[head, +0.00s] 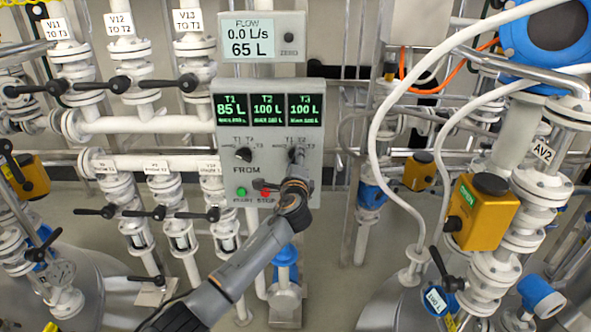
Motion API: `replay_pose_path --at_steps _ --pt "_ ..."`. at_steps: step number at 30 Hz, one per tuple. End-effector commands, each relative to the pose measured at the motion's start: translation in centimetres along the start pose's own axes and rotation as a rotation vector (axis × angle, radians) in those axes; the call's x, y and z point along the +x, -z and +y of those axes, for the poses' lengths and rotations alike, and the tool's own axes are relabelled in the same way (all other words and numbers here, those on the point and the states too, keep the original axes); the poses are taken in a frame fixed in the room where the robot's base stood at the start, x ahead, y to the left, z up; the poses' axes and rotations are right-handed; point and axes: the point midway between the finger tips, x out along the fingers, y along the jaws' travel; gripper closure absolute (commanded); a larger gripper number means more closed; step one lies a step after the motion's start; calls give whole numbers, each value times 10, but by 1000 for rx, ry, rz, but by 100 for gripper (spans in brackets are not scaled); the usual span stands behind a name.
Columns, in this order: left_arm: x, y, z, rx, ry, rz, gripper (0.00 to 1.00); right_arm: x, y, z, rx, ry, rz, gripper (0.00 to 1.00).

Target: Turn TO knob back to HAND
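The TO knob (297,154) is the right-hand selector on the grey control box (223,150), below the T3 display. Position marks stand around it, but its pointer direction is too small and covered to read. The FROM knob (243,155) is the dark selector to its left. My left gripper (296,172) is at the box front, just below and against the TO knob in the picture. Its fingers are seen from behind, so whether they touch or grip the knob does not show. The TO label is hidden behind it. My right gripper is out of view.
A green START button (241,191) and a red STOP button (265,194) sit close beside my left wrist. Displays above read T1 85 L, T2 100 L and T3 100 L; the flow meter (254,41) reads 0.0 L/s, 65 L. Valved pipes and hoses flank the box.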

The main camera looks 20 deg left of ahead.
Motion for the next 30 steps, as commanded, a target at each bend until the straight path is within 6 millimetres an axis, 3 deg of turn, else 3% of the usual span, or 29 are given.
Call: replay_pose_path --at_steps 1,9,30 --pt "0 2 5 -47 -1 0 85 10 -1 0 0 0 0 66" --pt "0 2 5 -304 -1 0 85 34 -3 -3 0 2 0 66" --pt "0 2 4 -968 -2 0 85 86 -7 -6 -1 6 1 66"
